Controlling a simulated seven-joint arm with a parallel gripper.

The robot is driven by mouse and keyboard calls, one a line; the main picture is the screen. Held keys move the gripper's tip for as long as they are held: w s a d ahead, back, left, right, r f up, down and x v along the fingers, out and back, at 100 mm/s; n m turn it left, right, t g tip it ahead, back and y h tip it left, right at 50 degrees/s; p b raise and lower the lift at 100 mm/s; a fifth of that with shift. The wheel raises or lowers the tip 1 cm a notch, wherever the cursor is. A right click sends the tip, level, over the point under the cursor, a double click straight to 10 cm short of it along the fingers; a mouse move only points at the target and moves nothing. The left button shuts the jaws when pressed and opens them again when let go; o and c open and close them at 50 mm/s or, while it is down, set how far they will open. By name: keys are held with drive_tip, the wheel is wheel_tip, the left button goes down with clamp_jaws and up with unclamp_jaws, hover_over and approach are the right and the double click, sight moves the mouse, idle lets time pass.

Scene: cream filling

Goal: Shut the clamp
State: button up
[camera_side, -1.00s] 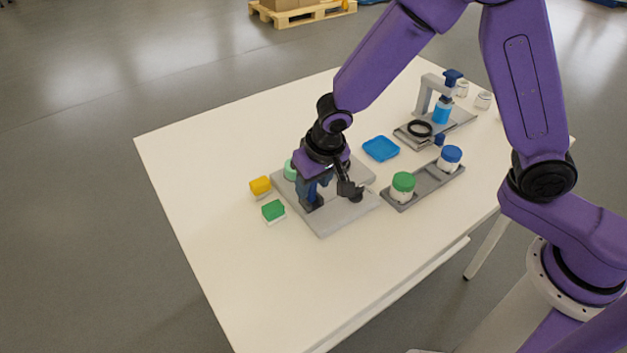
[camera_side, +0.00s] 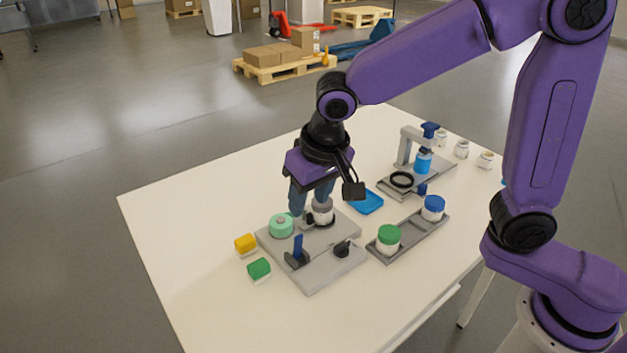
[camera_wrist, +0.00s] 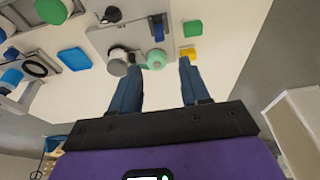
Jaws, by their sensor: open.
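The clamp on the grey plate (camera_side: 320,272) appears to be the part with an upright blue lever (camera_side: 298,246) on a dark base. The lever also shows in the wrist view (camera_wrist: 157,24). I cannot tell whether the clamp is open or shut. A white jar with a grey top (camera_side: 323,212) stands at the plate's back, beside a mint-green round piece (camera_side: 281,227). My gripper (camera_side: 308,208) is open and points down over the back of the plate, behind the lever. In the wrist view its fingers are apart and empty, with the mint piece (camera_wrist: 157,60) near the fingertips.
A black knob (camera_side: 342,249) sits on the plate's right side. Yellow (camera_side: 245,243) and green (camera_side: 259,268) blocks lie left. A tray (camera_side: 418,238) with green- and blue-lidded jars, a blue square dish (camera_side: 367,201) and a press stand (camera_side: 410,160) are right. The table's front left is clear.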

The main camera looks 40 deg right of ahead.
drive_tip(key=v, duration=0.3)
drive_tip(key=shift+r, duration=0.25)
drive_tip(key=s+f+n+h, duration=0.4)
drive_tip(key=s+f+n, duration=0.1)
drive_tip(key=f, duration=0.3)
drive_tip(key=n+t, duration=1.4)
drive_tip(key=n, duration=1.2)
approach(300, 241)
drive_tip(key=s+d, duration=0.4)
drive_tip(key=s, duration=0.1)
drive_tip(key=n+y, duration=0.1)
drive_tip(key=a+n+y, duration=0.1)
drive_tip(key=n, duration=0.1)
drive_tip(key=n+y, duration=0.2)
drive_tip(key=shift+s+a+f+t, duration=0.2)
drive_tip(key=shift+a+t, duration=0.2)
drive_tip(key=w, duration=1.7)
drive_tip(key=shift+w, duration=0.15)
